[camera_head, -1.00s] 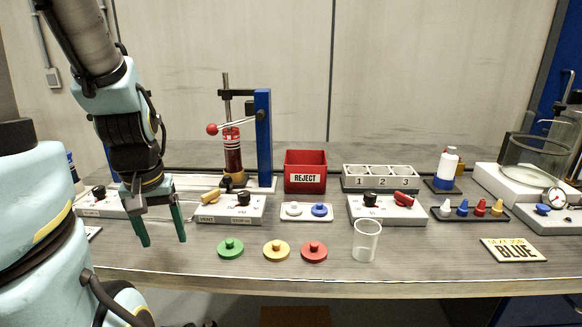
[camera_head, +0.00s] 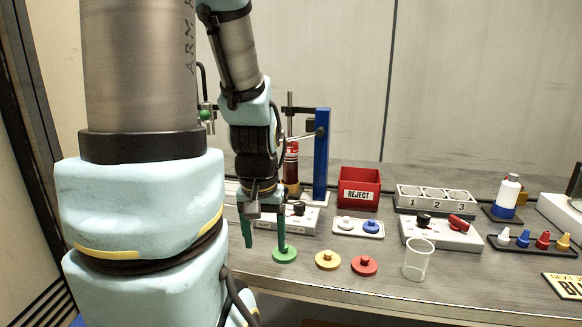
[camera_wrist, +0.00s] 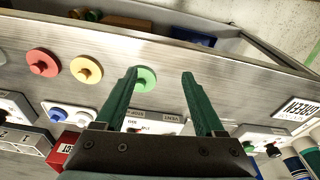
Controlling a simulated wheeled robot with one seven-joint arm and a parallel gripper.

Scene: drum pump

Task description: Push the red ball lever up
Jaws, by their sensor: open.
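The drum pump stands at the back, with a red-topped cylinder (camera_head: 291,165) beside a blue post (camera_head: 321,155). Its red ball lever is hidden behind my arm in the head view, so I cannot tell its height now. The wrist view does not show it either. My gripper (camera_head: 264,240) hangs fingers down in front of the pump, open and empty, near the front control box.
Green (camera_head: 284,254), yellow (camera_head: 328,260) and red (camera_head: 364,265) knobbed discs lie along the front, with a clear cup (camera_head: 418,260) to their right. A red REJECT bin (camera_head: 359,188) stands right of the pump. A green ball (camera_head: 205,115) shows at the left, behind my arm.

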